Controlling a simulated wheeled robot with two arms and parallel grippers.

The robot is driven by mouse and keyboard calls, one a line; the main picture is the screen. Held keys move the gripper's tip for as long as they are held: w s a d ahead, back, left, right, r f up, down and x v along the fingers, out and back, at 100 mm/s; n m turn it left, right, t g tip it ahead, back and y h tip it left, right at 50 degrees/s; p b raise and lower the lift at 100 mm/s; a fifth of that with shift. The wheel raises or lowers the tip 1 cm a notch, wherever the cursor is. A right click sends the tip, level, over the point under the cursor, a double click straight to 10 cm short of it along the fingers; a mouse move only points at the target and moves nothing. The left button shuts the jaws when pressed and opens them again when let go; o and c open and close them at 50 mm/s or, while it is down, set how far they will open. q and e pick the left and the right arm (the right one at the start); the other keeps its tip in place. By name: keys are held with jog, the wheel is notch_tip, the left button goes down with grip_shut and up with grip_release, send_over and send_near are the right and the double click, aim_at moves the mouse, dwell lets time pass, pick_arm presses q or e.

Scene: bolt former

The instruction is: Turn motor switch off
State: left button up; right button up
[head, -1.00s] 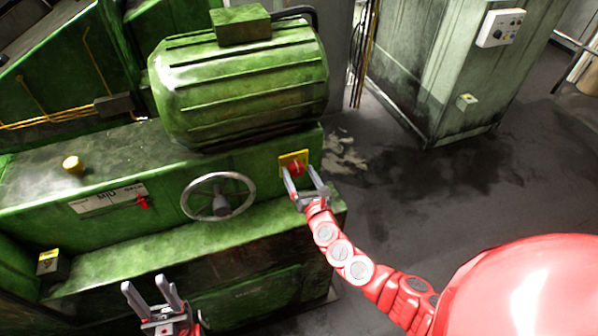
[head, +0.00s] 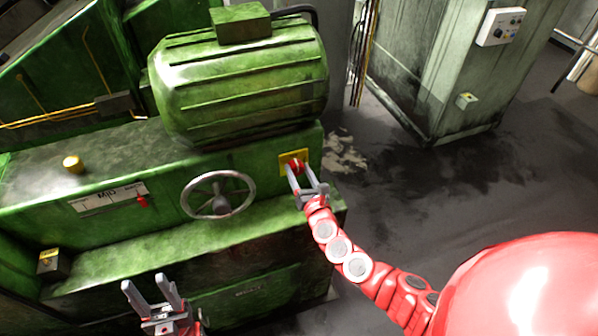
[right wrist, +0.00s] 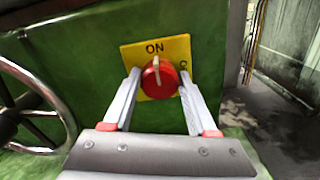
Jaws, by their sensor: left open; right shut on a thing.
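The motor switch is a round red knob (right wrist: 160,84) on a yellow plate (right wrist: 177,47). In the right wrist view its pale pointer mark points up toward "ON"; lettering at the plate's right edge is partly hidden. In the head view the knob (head: 297,166) sits on the green machine's front, below the motor. My right gripper (head: 297,169) is shut on the knob, one finger on each side of it; its fingers also show in the right wrist view (right wrist: 160,78). My left gripper (head: 147,284) is open and empty, low in front of the machine.
A metal handwheel (head: 219,195) is left of the switch. The big green motor (head: 240,85) is above. Open floor and a grey cabinet (head: 440,75) lie to the right.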

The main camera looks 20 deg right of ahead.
jog(key=m+b, duration=0.2)
jog(key=m, duration=0.1)
jog(key=shift+d+f+b, duration=0.1)
jog(key=shift+f+b, duration=0.15)
jog(key=shift+b, duration=0.05)
jog(key=m+b, duration=0.2)
jog(key=m, duration=0.2)
jog(key=shift+m, duration=0.4)
jog(key=m+b, duration=0.2)
jog(key=m, duration=0.2)
jog(key=m+b, duration=0.1)
jog(key=m, duration=0.5)
jog(key=shift+f+b, duration=0.1)
jog(key=shift+b, duration=0.2)
jog(key=o, duration=1.4)
jog(key=shift+c, duration=0.2)
jog(key=shift+s, duration=0.1)
